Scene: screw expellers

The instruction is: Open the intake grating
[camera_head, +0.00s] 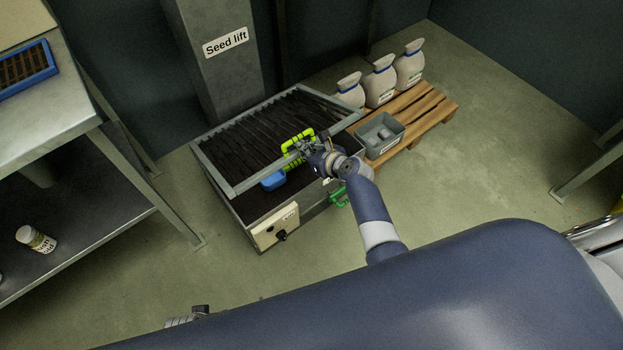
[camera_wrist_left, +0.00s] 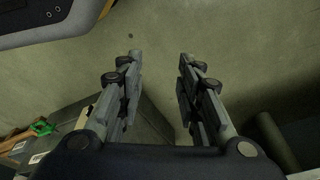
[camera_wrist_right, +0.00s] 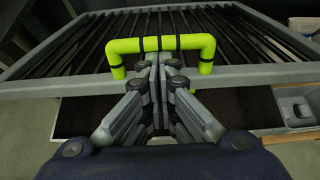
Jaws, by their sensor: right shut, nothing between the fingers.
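The intake grating (camera_head: 237,190) is a grey frame with dark slats over a grey bin (camera_head: 235,212). Its near bar stands apart from the bin's front rim, with dark interior between, so it looks partly raised. A lime-green handle (camera_wrist_right: 205,52) with black bands sits on the near bar. My right gripper (camera_wrist_right: 158,58) is shut and empty, its fingertips inside the handle's loop by the crossbar; I cannot tell whether they touch it. It also shows at the handle in the head view (camera_head: 306,148). My left gripper (camera_wrist_left: 157,58) is open and empty above the floor.
A blue object (camera_head: 273,181) shows at the bin's near part. A front box with a black knob (camera_head: 281,236) sticks out. At right, a pallet (camera_head: 425,112) bears sacks and a grey tub (camera_head: 378,136). A metal table (camera_head: 75,95) stands left. The seed lift column (camera_head: 215,75) rises behind.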

